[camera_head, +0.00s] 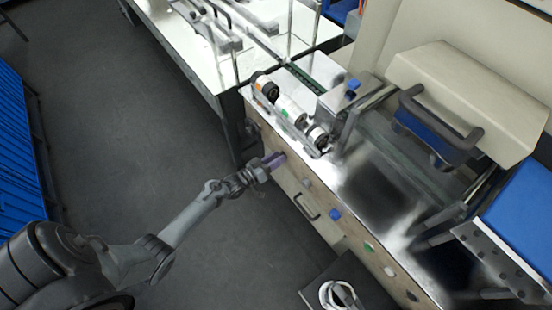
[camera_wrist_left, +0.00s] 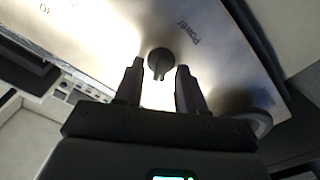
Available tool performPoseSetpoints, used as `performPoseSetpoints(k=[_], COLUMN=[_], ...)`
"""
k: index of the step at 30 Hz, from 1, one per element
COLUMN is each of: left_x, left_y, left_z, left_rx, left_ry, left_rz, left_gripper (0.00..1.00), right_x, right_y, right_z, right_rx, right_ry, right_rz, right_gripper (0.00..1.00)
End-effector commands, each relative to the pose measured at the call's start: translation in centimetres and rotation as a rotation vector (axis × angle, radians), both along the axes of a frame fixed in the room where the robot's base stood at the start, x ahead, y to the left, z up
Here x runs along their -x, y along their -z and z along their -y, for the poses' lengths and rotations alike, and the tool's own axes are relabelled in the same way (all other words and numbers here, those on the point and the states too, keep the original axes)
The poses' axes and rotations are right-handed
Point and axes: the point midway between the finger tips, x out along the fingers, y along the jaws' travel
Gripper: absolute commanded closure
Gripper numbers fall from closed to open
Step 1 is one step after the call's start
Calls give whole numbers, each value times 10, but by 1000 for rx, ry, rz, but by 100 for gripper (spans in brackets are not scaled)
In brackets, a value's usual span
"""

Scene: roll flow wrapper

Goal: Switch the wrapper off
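The wrapper's power knob (camera_wrist_left: 160,62) is a small dark rotary knob on a pale metal panel, with the word "Power" printed beside it in the left wrist view. My left gripper (camera_wrist_left: 159,68) is open, with its two dark fingers apart and the knob showing between the fingertips. I cannot tell whether either finger touches the knob. In the head view my left gripper (camera_head: 277,160) is at the left end of the wrapper's front panel (camera_head: 320,228) and hides the knob there. My right gripper is not in view.
A blue button (camera_head: 335,214) and a green button (camera_head: 369,247) sit further right along the panel, near a drawer-like handle (camera_head: 306,207). Rollers (camera_head: 290,110) stand above the panel. A dark box with a white coil (camera_head: 340,294) is at the bottom. The grey floor (camera_head: 120,130) is open.

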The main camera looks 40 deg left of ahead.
Motion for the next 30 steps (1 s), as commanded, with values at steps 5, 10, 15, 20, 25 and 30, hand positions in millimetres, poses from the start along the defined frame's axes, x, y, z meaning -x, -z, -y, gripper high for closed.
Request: performPoseSetpoints(k=[5,10,15,20,25,30], left_x=[14,41,70,91,102,105], left_y=[0,0,0,0,0,0], left_z=[-3,-9,-15,-19,-22,-22], left_rx=[0,-2,-1,1,1,0], left_ry=[-1,-1,-1,0,1,1], left_rz=[-2,-2,-3,-2,0,1], left_gripper=[61,61,61,61,61,61], right_x=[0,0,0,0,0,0], right_y=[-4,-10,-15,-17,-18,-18], right_z=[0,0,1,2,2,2], right_rx=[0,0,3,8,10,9], right_ry=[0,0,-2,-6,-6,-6], right_rz=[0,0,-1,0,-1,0], right_gripper=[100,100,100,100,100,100])
